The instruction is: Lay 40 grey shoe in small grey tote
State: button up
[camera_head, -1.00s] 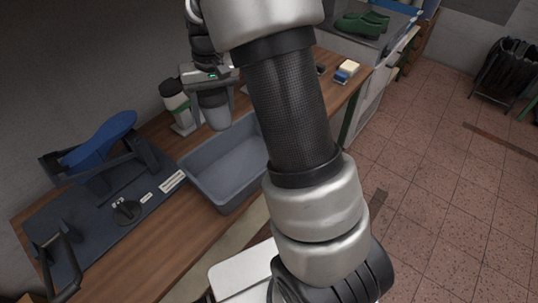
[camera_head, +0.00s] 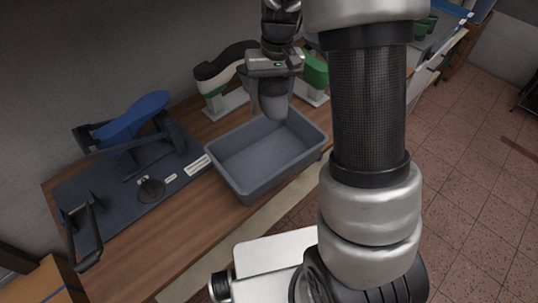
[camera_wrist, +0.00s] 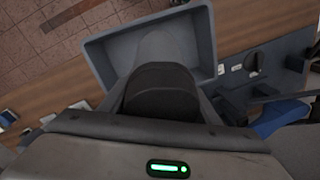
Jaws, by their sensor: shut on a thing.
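The grey shoe (camera_head: 272,100) hangs toe-down from my gripper (camera_head: 273,76), which is shut on its upper end. In the head view it stands in front of the back rim of the small grey tote (camera_head: 240,188). In the wrist view the grey shoe (camera_wrist: 160,46) reaches away from my gripper (camera_wrist: 161,100) over the tote (camera_wrist: 101,62). I cannot tell whether the shoe touches the tote. The visible tote floor is bare. The size number on the shoe cannot be read.
A blue last (camera_head: 132,118) sits on a dark fixture (camera_head: 120,195) at left. The wooden bench top (camera_head: 150,245) is clear in front of the fixture.

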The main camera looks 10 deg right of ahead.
jog(key=a+m+b, duration=0.2)
jog(key=m, duration=0.1)
jog(key=shift+f, duration=0.3)
jog(key=s+a+f+m+t+b, duration=0.1)
jog(key=a+f+m+b, duration=0.4)
jog(key=m+b, duration=0.4)
jog(key=shift+s+f+m+h, duration=0.15)
jog(key=shift+f+m+h, duration=0.2)
jog(key=shift+m, duration=0.85)
jog(key=shift+s+a+r, duration=0.1)
jog(key=shift+a, duration=0.35)
notch_tip(320, 180, down, 8)
jog(key=b, duration=0.5)
jog(key=shift+r, duration=0.2)
dwell(1.0)
